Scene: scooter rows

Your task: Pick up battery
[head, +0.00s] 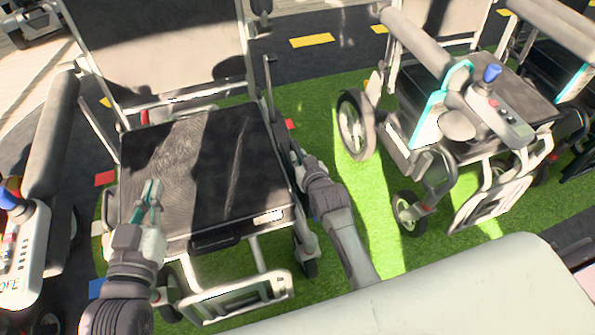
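No object is clearly recognisable as a battery. A black box-like part (216,240) shows below the front edge of the near wheelchair's seat (205,165); I cannot tell whether it is the battery. My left gripper (148,190) is over the left front part of the black seat, its fingers slightly apart with nothing visible between them. My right gripper (298,155) is beside the seat's right edge, close to the chair's side frame. Its fingers are dark and partly lost against the frame, so their state is unclear.
A second powered wheelchair (470,120) with a blue-knobbed joystick (491,74) stands at right. Green turf (335,180) lies between the chairs. The near chair's left armrest (50,140) and footrest (235,298) flank my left arm. A pale rounded surface (450,295) fills the lower right.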

